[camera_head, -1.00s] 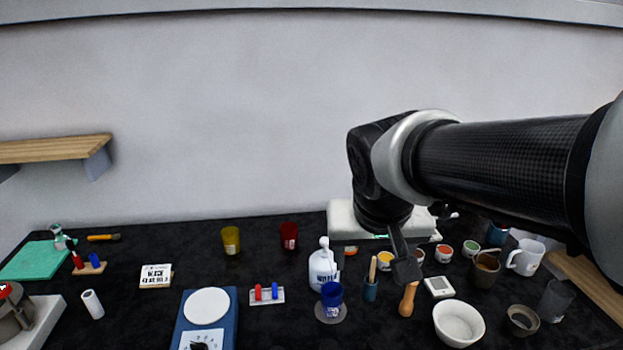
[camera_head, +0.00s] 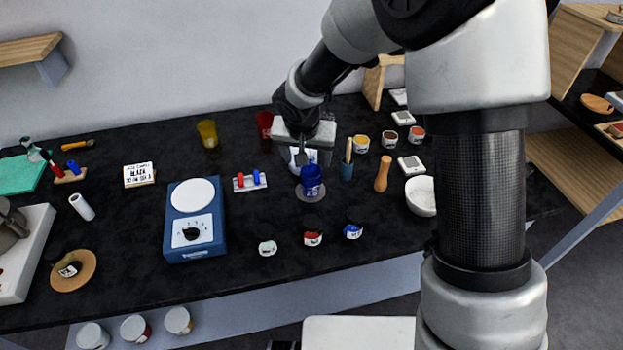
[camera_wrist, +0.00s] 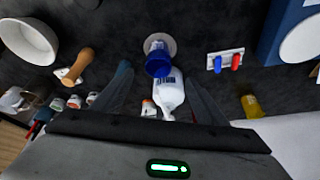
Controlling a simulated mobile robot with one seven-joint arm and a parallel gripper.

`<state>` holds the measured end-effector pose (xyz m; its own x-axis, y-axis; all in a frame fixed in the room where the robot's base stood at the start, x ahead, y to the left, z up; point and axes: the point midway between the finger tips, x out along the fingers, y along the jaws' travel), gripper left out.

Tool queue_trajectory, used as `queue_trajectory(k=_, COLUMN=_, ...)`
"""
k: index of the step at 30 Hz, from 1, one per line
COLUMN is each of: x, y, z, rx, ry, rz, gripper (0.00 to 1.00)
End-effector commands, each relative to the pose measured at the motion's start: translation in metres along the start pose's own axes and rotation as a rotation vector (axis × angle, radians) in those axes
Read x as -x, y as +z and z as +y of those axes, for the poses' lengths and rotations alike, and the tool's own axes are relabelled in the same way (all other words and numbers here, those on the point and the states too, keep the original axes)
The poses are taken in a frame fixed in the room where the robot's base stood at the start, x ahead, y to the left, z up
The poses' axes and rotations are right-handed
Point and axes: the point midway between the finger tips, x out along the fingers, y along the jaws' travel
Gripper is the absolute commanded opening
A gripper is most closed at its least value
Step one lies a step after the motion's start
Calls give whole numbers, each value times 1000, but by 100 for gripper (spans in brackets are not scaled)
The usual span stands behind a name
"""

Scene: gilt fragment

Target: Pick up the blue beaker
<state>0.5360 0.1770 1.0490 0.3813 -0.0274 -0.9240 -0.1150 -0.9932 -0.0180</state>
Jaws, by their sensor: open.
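The blue beaker (camera_head: 311,176) stands upright on a round grey coaster (camera_head: 311,196) near the middle of the black table. In the wrist view the beaker (camera_wrist: 158,63) is at the upper centre, beyond the fingertips. My gripper (camera_head: 308,152) is above and just behind the beaker, apart from it. In the wrist view my gripper (camera_wrist: 158,76) has its two fingers spread wide, with nothing held between them. A white bottle (camera_wrist: 170,92) stands behind the beaker and shows between the fingers; in the head view the gripper partly hides it.
A teal holder (camera_head: 347,172) with a wooden-handled tool and a wooden pestle (camera_head: 382,174) stand right of the beaker. A red and blue vial rack (camera_head: 250,182) and a blue hotplate (camera_head: 195,222) are left. Several small jars, including a red one (camera_head: 313,238), are in front.

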Motion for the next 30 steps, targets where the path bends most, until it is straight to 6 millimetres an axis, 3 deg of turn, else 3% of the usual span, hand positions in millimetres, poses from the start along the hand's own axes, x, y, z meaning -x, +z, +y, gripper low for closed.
queue_trajectory(k=4, x=-28, y=0, z=0, rx=1, ry=2, rz=-3, gripper=67)
queue_trajectory(k=14, x=-54, y=-3, z=2, rx=1, ry=2, rz=-2, gripper=67)
queue_trajectory(k=21, x=-89, y=-8, z=2, rx=1, ry=1, rz=-1, gripper=67)
queue_trajectory(k=30, x=-96, y=-8, z=2, rx=0, ry=0, rz=1, gripper=67)
